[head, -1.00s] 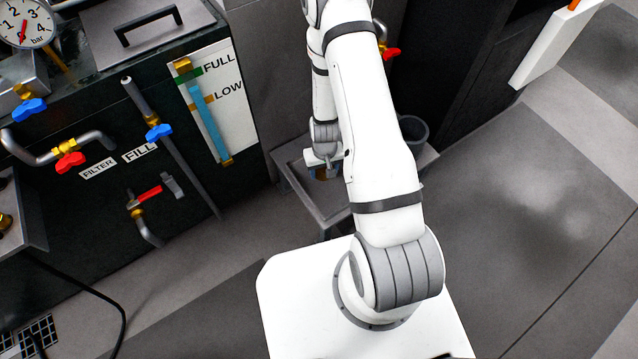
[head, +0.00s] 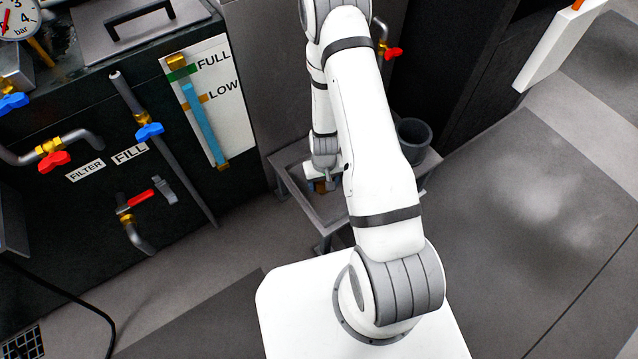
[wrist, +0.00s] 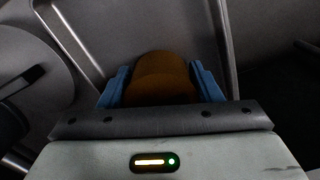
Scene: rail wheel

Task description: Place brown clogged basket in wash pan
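The brown clogged basket (wrist: 165,78) is a rounded brown cylinder between the blue fingers of my gripper (wrist: 163,88) in the wrist view. The fingers press against its two sides. In the head view only a small brown patch of it shows below my gripper (head: 322,184), partly hidden by my wrist. A grey rectangular pan on a stand, apparently the wash pan (head: 289,185), lies under my gripper. The basket is over the pan's area; I cannot tell its height above the pan floor. My arm hides the pan's right part.
A dark round container (head: 413,138) stands at the right end of the stand. A dark panel at left carries pipes, red and blue valve handles (head: 150,131) and a level gauge (head: 203,110). A white board (head: 548,45) juts in at upper right. The floor at right is clear.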

